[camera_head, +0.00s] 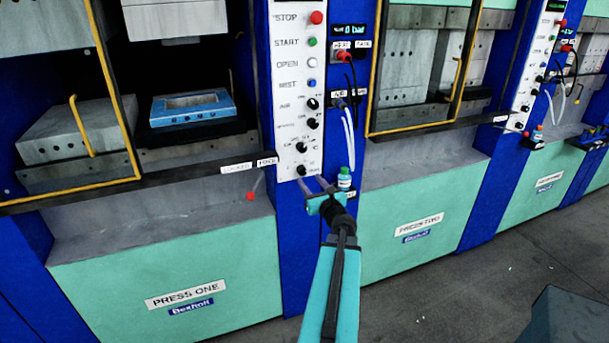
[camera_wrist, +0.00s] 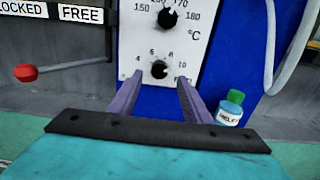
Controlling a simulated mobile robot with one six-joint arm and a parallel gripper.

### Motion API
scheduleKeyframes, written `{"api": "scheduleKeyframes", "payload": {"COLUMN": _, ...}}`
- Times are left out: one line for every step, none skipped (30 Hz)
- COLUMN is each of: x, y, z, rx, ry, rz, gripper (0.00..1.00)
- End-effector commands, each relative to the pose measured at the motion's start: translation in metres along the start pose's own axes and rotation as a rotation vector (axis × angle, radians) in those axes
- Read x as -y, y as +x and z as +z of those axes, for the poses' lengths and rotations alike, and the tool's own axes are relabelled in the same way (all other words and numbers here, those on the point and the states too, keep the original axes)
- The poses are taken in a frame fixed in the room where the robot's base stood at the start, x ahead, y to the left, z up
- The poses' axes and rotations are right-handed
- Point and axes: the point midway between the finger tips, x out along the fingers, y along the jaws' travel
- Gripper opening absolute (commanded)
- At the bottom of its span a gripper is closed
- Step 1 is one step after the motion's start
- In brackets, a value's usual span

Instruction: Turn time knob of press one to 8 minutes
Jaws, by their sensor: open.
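The time knob (camera_wrist: 159,69) of press one is a small black knob at the bottom of the white control panel (camera_head: 287,60). Printed numbers surround it; its exact setting is too small to read. In the head view the knob (camera_head: 301,170) sits just above my fingertips. My gripper (camera_head: 314,186) is open in front of the panel's lower end. In the wrist view my gripper (camera_wrist: 159,82) has one purple finger on each side of the knob's lower part, with visible gaps. I cannot tell how far the tips are from the panel.
The °C knob (camera_wrist: 167,18) is directly above. A small bottle with a green cap (camera_wrist: 231,108) stands close to the right finger. A red-tipped lever (camera_wrist: 27,73) sticks out at the left below the LOCKED/FREE labels (camera_wrist: 80,14). Press two (camera_head: 420,228) stands to the right.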

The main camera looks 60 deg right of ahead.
Motion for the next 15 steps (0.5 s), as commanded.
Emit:
{"api": "scheduleKeyframes", "payload": {"x": 0.001, "y": 0.007, "z": 0.001, "rx": 0.000, "ry": 0.000, "rz": 0.000, "gripper": 0.44}}
{"api": "scheduleKeyframes", "payload": {"x": 0.001, "y": 0.010, "z": 0.001, "rx": -0.001, "ry": 0.000, "rz": 0.000, "gripper": 0.44}}
{"api": "scheduleKeyframes", "payload": {"x": 0.001, "y": 0.014, "z": 0.001, "rx": -0.001, "ry": 0.000, "rz": 0.000, "gripper": 0.44}}
{"api": "scheduleKeyframes", "payload": {"x": 0.001, "y": 0.017, "z": 0.001, "rx": -0.001, "ry": 0.000, "rz": 0.001, "gripper": 0.44}}
{"api": "scheduleKeyframes", "payload": {"x": 0.000, "y": 0.019, "z": 0.001, "rx": -0.001, "ry": 0.000, "rz": 0.001, "gripper": 0.44}}
{"api": "scheduleKeyframes", "payload": {"x": 0.000, "y": 0.023, "z": 0.001, "rx": -0.001, "ry": 0.000, "rz": 0.001, "gripper": 0.44}}
{"api": "scheduleKeyframes", "payload": {"x": 0.000, "y": 0.026, "z": 0.001, "rx": -0.001, "ry": 0.000, "rz": 0.002, "gripper": 0.44}}
{"api": "scheduleKeyframes", "payload": {"x": 0.000, "y": 0.029, "z": 0.001, "rx": -0.001, "ry": 0.000, "rz": 0.002, "gripper": 0.44}}
{"api": "scheduleKeyframes", "payload": {"x": 0.000, "y": 0.032, "z": 0.000, "rx": -0.001, "ry": 0.001, "rz": 0.001, "gripper": 0.44}}
{"api": "scheduleKeyframes", "payload": {"x": 0.000, "y": 0.035, "z": 0.000, "rx": -0.001, "ry": 0.001, "rz": 0.001, "gripper": 0.44}}
{"api": "scheduleKeyframes", "payload": {"x": 0.000, "y": 0.038, "z": 0.000, "rx": -0.001, "ry": 0.001, "rz": 0.001, "gripper": 0.44}}
{"api": "scheduleKeyframes", "payload": {"x": 0.001, "y": 0.041, "z": 0.000, "rx": 0.000, "ry": 0.000, "rz": 0.000, "gripper": 0.44}}
{"api": "scheduleKeyframes", "payload": {"x": 0.001, "y": 0.044, "z": 0.000, "rx": 0.000, "ry": 0.000, "rz": 0.000, "gripper": 0.44}}
{"api": "scheduleKeyframes", "payload": {"x": 0.001, "y": 0.046, "z": 0.000, "rx": -0.001, "ry": 0.000, "rz": 0.000, "gripper": 0.44}}
{"api": "scheduleKeyframes", "payload": {"x": 0.000, "y": 0.050, "z": 0.000, "rx": -0.001, "ry": 0.000, "rz": 0.000, "gripper": 0.44}}
